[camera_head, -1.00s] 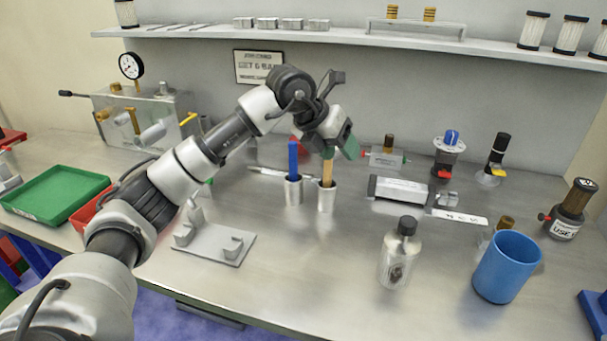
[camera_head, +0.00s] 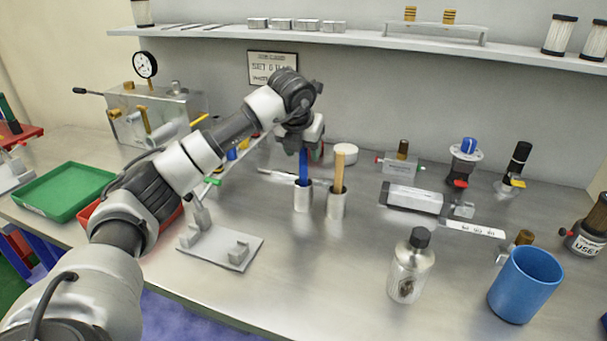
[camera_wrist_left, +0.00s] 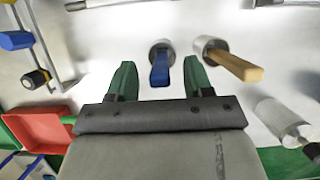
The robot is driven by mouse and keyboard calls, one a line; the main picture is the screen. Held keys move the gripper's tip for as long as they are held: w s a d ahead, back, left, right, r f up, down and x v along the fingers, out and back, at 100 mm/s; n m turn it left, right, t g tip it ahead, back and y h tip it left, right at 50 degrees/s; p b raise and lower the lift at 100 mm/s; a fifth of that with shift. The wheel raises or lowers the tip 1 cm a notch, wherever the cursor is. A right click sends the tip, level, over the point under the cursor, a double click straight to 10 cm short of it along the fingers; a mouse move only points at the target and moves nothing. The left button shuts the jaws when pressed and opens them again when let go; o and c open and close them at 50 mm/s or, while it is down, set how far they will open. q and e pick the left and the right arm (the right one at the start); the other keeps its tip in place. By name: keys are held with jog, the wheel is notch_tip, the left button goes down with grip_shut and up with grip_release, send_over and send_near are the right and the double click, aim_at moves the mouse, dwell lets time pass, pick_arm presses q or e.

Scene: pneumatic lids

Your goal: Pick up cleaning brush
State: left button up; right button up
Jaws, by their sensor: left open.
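Two handled tools, perhaps brushes, stand upright in metal cups, one with a blue handle (camera_head: 303,168) and one with a wooden handle (camera_head: 339,172). The working ends are hidden in the cups, so I cannot tell which is the cleaning brush. My left gripper (camera_head: 304,150) is open above the blue handle. In the left wrist view the blue handle (camera_wrist_left: 160,71) lies between the two green fingertips of my left gripper (camera_wrist_left: 158,76), with gaps on both sides. The wooden handle (camera_wrist_left: 236,66) is just outside the right finger. My right gripper is not in view.
The two metal cups (camera_head: 303,201) (camera_head: 337,206) stand close together. A grey bracket stand (camera_head: 222,247) is in front to the left. A green tray (camera_head: 65,190), a bottle (camera_head: 409,272) and a blue cup (camera_head: 525,287) are further off. A shelf (camera_head: 350,39) runs behind.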

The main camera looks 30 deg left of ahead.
pick_arm(q)
jog(key=shift+x, duration=1.15)
grip_shut()
jog(key=shift+r, duration=0.15)
